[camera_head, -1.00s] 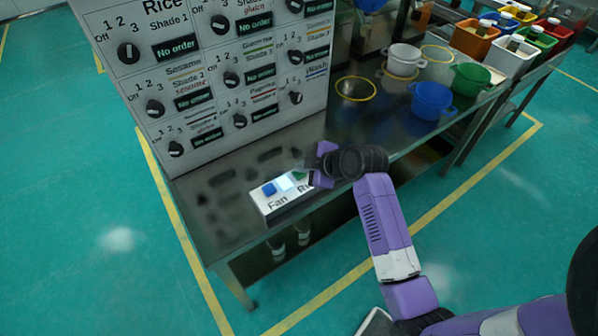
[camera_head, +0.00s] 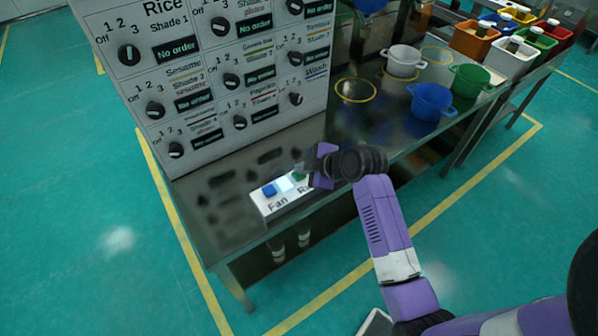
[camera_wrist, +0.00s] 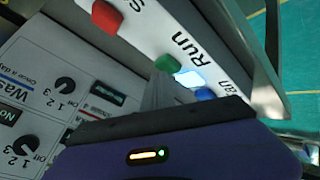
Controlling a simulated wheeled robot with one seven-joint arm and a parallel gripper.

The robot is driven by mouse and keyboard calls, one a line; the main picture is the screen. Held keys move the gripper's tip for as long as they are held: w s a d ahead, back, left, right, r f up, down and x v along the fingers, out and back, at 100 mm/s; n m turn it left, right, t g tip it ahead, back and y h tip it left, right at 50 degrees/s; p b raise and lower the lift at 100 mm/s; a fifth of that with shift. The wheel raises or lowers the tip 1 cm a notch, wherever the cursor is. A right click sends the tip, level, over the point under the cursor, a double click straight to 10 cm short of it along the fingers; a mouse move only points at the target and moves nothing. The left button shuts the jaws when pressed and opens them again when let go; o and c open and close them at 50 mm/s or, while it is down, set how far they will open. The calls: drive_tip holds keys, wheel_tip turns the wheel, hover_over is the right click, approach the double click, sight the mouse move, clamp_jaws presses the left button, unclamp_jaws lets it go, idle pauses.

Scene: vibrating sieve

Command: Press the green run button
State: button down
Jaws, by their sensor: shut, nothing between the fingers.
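The green run button (camera_wrist: 168,64) sits on a white control box (camera_wrist: 220,62) beside the word "Run". In the head view the green button (camera_head: 299,176) is partly covered by my gripper (camera_head: 301,167). In the wrist view my gripper (camera_wrist: 160,80) is shut and empty, its grey fingertips right beside the green button's near edge. I cannot tell whether they touch it. A blue button (camera_wrist: 204,94) by the "Fan" label lies to one side of the green one, and a red button (camera_wrist: 106,18) to the other.
The box stands near the front edge of a dark metal table (camera_head: 225,225). A panel of black knobs and order displays (camera_head: 200,75) rises behind it. A blue pot (camera_head: 432,101), a green pot (camera_head: 470,79) and a white pot (camera_head: 404,60) stand at the right.

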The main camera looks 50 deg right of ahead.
sight(301, 175)
drive_tip(key=shift+r+p, duration=0.4)
drive_tip(key=shift+r, duration=0.25)
wheel_tip(301, 175, up, 5)
drive_tip(key=p, duration=0.4)
idle(0.9)
